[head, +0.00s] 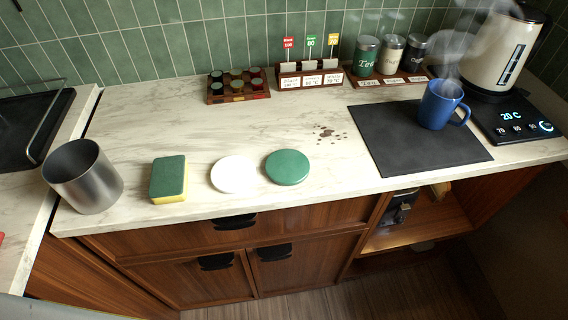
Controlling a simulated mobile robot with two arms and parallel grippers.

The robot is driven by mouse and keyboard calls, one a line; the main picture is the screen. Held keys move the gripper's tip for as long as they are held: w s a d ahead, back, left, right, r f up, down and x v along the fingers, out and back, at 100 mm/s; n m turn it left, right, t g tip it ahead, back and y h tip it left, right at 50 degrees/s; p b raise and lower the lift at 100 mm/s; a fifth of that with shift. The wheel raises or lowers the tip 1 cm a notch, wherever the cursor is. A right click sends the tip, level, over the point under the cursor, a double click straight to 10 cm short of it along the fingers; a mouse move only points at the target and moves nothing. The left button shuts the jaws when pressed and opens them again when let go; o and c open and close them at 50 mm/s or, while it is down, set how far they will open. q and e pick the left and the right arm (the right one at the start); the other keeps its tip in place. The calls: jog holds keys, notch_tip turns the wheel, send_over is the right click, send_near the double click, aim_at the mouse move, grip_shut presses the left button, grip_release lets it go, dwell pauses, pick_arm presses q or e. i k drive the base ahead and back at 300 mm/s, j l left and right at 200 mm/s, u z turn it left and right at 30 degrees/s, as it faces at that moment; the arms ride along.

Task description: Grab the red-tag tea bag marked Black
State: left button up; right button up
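The tea bags stand in a small wooden holder (310,79) at the back of the counter, against the green tiles. The red-tag tea bag (288,43) is the leftmost, its tag raised on a thin stem. A green-tag tea bag (311,41) is in the middle and a yellow-tag tea bag (333,42) is on the right. The lettering on the tags is too small to read surely. Neither of my grippers shows in the head view.
A steaming blue mug (440,105) stands on a dark mat (395,150), near the kettle (492,50). Canisters (366,54) stand right of the holder, a capsule rack (238,86) left. A sponge (168,180), white disc (234,174), green disc (287,167) and metal cup (84,177) line the front. Brown spots (330,134) mark the counter.

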aim_at(289, 41)
jog(key=l+u, duration=0.75)
jog(key=u, duration=0.15)
jog(key=l+u, duration=0.45)
jog(key=j, duration=0.1)
